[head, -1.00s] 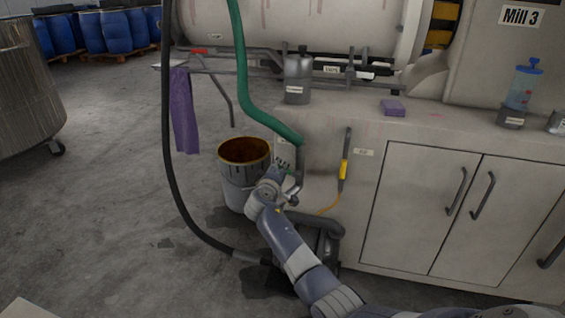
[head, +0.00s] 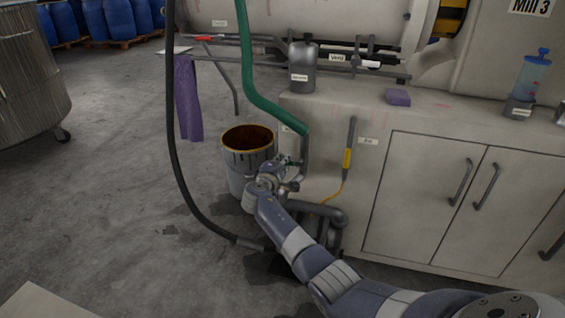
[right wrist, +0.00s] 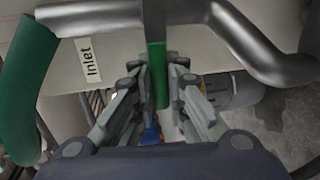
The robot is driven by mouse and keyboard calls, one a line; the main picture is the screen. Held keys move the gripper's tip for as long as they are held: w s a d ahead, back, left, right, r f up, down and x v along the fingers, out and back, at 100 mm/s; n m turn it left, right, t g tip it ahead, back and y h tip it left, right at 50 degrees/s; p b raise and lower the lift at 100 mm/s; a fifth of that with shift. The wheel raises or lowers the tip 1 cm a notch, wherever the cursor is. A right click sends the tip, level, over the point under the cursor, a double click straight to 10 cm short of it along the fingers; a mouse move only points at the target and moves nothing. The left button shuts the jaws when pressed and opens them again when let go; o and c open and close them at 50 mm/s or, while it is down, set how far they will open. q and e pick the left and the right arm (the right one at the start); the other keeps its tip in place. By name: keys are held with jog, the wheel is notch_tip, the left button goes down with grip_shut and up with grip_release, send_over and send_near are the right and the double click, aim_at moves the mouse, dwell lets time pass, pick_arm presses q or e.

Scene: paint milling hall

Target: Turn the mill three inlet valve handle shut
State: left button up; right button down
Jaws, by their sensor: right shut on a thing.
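The inlet valve handle (right wrist: 157,75) is a narrow green lever under a grey pipe, beside the "Inlet" label (right wrist: 92,60) in the right wrist view. In that view it points down across the pipe's run. My right gripper (right wrist: 157,95) has its fingers on both sides of the lever and is shut on it. In the head view my right gripper (head: 287,167) is at the cabinet's left end, below the green hose's end; the lever is mostly hidden there. My left gripper is not in view.
The green hose (head: 247,75) drops to the pipe just above my right gripper. A bucket (head: 236,172) stands close to its left. A black hose (head: 176,150) hangs further left. The mill cabinet (head: 425,200) fills the right. Open floor (head: 110,210) lies left.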

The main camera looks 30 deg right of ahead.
jog(key=shift+f, duration=0.2)
jog(key=c, duration=1.6)
grip_release()
jog(key=shift+a, duration=0.1)
jog(key=shift+r, duration=0.1)
jog(key=v, duration=1.2)
jog(key=shift+r, duration=0.1)
